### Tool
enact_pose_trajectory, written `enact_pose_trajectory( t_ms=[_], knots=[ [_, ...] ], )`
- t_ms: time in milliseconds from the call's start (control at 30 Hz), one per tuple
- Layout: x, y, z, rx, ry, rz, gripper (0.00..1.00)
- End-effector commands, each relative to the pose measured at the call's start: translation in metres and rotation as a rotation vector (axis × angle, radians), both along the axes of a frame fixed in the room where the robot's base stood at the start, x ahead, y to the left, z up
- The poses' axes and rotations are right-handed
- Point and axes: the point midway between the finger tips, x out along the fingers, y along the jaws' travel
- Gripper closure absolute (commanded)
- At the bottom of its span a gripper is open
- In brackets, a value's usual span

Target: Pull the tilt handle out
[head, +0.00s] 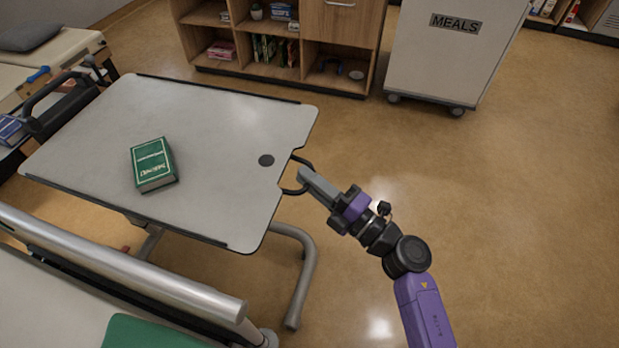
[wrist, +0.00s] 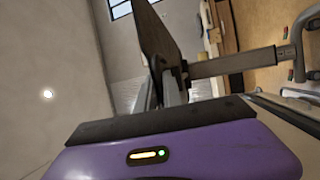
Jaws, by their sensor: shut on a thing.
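The tilt handle (head: 303,161) is a black loop at the right edge of the grey overbed tabletop (head: 225,115). My gripper (head: 305,176) reaches it from the lower right in the head view. Its jaws are shut on the outer part of the loop, and the fingers cover the middle of it. The loop stands out from the tabletop edge. In the wrist view the tabletop (wrist: 152,38) shows as a dark slab seen nearly edge-on beyond the jaws. The exact grip on the loop is hard to make out there.
A green book (head: 153,163) lies on the tabletop. A silver bed rail (head: 120,265) runs along the lower left. The table's curved metal leg (head: 306,280) stands below its right edge. A white meals cart (head: 445,60) and wooden shelves (head: 340,35) stand behind. Floor at right is clear.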

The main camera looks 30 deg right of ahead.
Motion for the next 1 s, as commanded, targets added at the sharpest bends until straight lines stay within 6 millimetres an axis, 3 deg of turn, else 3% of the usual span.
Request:
enact_pose_trajectory(
  t_ms=[200,467,733,767,867,1000],
  knots=[
    [-0.002,-0.002,0.000,0.000,0.002,-0.001,1.00],
    [-0.020,-0.020,0.001,0.002,0.002,-0.001,1.00],
    [-0.021,-0.023,-0.001,0.002,0.001,-0.005,1.00],
    [-0.022,-0.023,-0.001,0.001,0.002,-0.005,0.87],
    [-0.021,-0.023,-0.001,0.000,0.002,-0.005,0.68],
    [-0.021,-0.022,0.000,0.000,0.000,-0.003,0.67]
  ],
)
